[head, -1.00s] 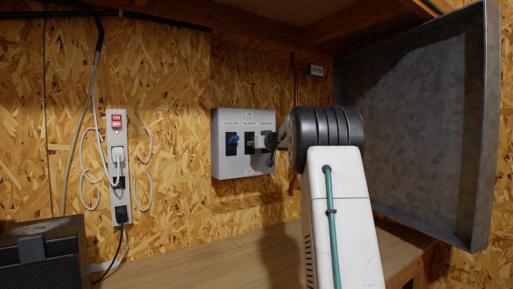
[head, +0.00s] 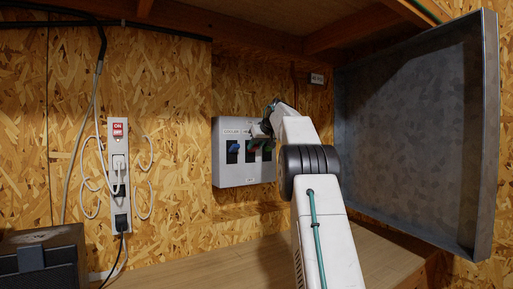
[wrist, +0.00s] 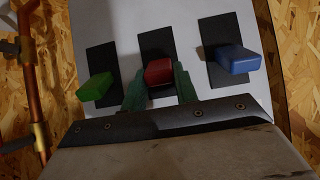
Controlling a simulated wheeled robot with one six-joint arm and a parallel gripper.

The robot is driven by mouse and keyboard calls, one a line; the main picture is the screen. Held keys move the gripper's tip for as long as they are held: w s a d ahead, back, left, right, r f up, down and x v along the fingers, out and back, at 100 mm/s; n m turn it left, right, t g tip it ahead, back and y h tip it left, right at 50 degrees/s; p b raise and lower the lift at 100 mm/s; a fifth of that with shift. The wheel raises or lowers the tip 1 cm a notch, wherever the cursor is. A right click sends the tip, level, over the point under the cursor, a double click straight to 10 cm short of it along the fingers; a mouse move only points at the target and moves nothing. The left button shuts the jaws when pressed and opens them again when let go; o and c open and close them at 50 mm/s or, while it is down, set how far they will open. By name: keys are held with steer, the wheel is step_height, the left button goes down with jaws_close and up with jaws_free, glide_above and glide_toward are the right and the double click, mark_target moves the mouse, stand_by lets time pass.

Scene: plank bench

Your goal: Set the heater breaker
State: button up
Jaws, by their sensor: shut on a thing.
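A white breaker box (head: 232,175) hangs on the chipboard wall, with three levers on black plates. The blue lever (head: 233,148) is at the left under the cooler label. It also shows at the right of the wrist view (wrist: 238,60). The middle lever, red in the wrist view (wrist: 159,72), is the heater breaker. A green lever (wrist: 95,87) is on its other side. My gripper (wrist: 159,88) has its green fingers on both sides of the red lever and is shut on it. In the head view, my wrist partly hides the middle and right levers.
A large grey metal door (head: 415,140) stands open at the right. A power strip (head: 120,180) with plugs and cords hangs at the left. A dark box (head: 42,260) stands front left. Copper pipe (wrist: 35,80) runs beside the breaker box. The bench top (head: 215,262) below is clear.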

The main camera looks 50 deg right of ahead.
steer(key=shift+w+r+g, duration=0.1)
steer(key=shift+r+g, duration=0.2)
steer(key=shift+g, duration=0.1)
stand_by(0.6)
steer(key=o, duration=1)
steer(key=v, duration=0.7)
steer(key=shift+s+d+r, duration=0.1)
steer(key=shift+s+r, duration=0.15)
